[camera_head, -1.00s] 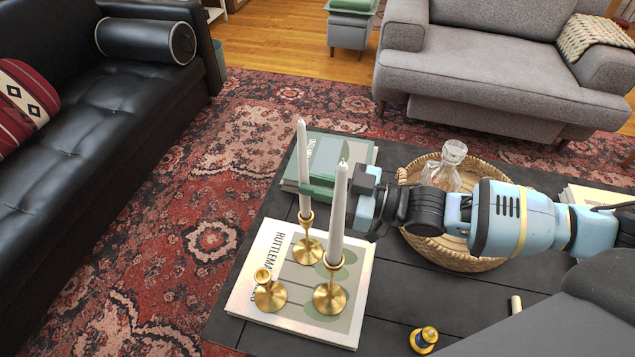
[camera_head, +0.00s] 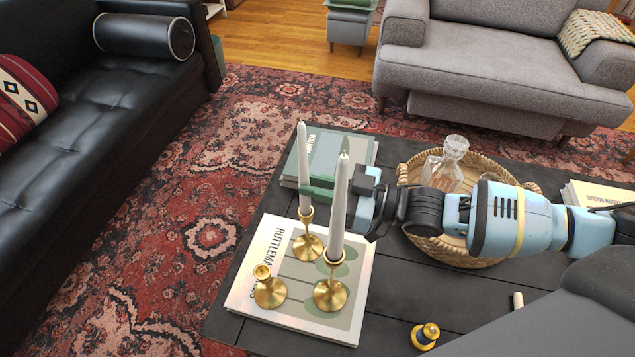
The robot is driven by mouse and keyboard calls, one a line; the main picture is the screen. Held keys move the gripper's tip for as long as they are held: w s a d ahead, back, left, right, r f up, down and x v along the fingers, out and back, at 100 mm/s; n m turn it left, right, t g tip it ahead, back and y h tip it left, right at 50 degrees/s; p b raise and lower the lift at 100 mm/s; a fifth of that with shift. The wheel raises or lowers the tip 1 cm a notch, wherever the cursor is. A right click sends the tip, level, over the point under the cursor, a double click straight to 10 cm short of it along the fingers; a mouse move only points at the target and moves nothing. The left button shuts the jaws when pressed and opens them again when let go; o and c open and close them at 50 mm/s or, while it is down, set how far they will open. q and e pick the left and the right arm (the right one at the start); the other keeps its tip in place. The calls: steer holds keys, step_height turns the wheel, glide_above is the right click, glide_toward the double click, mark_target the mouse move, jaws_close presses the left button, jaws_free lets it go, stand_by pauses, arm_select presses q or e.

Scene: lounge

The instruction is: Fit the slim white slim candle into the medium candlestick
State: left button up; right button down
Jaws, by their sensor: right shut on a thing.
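The slim white candle (camera_head: 304,160) stands upright above the back brass candlestick (camera_head: 308,246), its lower end at the cup. I cannot tell how deep it sits. My right gripper (camera_head: 308,191) is shut on this candle, its green fingers around the lower half. The gripper reaches in from the right, partly behind a thicker white candle (camera_head: 339,210). That candle stands in the front right brass candlestick (camera_head: 330,294). A shorter brass candlestick (camera_head: 269,290) at front left is empty. My left gripper is not in view.
The candlesticks stand on a white book (camera_head: 250,290) on the dark table (camera_head: 390,300). Green-grey books (camera_head: 345,150) lie behind. A wicker tray (camera_head: 450,250) with a glass decanter (camera_head: 443,172) is under my right arm. A small black-and-gold object (camera_head: 424,336) is at the front.

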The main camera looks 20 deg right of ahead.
steer(key=shift+f+b, duration=0.3)
steer(key=shift+f, duration=0.2)
steer(key=c, duration=1.3)
jaws_free()
steer(key=shift+p+v, duration=0.95)
steer(key=shift+v, duration=2.05)
